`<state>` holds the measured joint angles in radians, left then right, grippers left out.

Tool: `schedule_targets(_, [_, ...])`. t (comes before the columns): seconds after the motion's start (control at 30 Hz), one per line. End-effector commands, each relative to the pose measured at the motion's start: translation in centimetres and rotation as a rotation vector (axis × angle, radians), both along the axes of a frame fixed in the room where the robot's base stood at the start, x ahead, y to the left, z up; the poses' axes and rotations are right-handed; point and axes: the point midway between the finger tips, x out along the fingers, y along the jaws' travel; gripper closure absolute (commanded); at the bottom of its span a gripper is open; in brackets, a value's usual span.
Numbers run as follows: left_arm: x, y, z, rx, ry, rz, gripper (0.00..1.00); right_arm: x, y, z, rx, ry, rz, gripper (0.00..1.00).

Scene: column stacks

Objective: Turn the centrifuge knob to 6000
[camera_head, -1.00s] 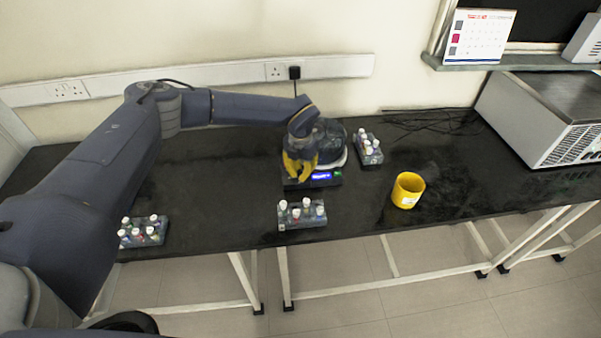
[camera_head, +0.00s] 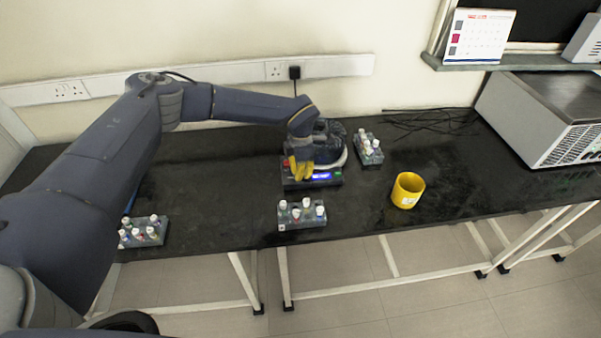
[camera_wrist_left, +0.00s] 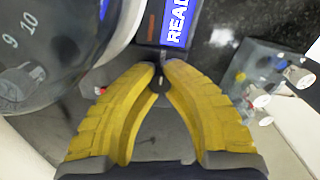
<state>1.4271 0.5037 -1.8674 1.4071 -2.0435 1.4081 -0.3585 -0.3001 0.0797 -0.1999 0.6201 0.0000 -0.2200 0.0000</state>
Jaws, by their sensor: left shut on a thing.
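The centrifuge (camera_head: 320,177) stands near the middle back of the black bench, with a lit blue display and a red button on its front panel. In the left wrist view its display (camera_wrist_left: 176,22) reads "READ" before the frame cuts it off, and its round lid shows the numbers 9 and 10. My left gripper (camera_head: 302,177) reaches down over the front panel. In the left wrist view its yellow fingertips (camera_wrist_left: 160,76) are closed together around a small dark knob (camera_wrist_left: 160,84), mostly hidden between them. My right gripper is not in view.
Vial racks stand right of the centrifuge (camera_head: 369,149), in front of it (camera_head: 301,214) and at the front left (camera_head: 143,232). A yellow cup (camera_head: 407,190) stands to the right. A large white-grey machine (camera_head: 550,115) fills the far right. The bench left of the centrifuge is clear.

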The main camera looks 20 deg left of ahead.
Motion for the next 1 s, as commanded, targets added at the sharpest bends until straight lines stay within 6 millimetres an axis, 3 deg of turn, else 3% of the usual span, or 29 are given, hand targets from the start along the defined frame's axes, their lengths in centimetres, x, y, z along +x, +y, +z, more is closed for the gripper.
schedule_targets(0.5, [-0.18, 0.13, -0.15, 0.002, 0.005, -0.014, 1.0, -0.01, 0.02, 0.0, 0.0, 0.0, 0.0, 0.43])
schedule_targets(0.53, [-0.19, 0.14, -0.15, 0.003, 0.006, -0.014, 0.9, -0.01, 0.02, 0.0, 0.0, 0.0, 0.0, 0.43])
schedule_targets(0.83, [-0.08, 0.08, -0.07, 0.001, 0.002, -0.014, 0.56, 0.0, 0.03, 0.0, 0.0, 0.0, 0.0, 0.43])
schedule_targets(1.0, [-0.04, 0.06, -0.04, 0.001, 0.002, -0.014, 0.56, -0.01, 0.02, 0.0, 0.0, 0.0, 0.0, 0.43])
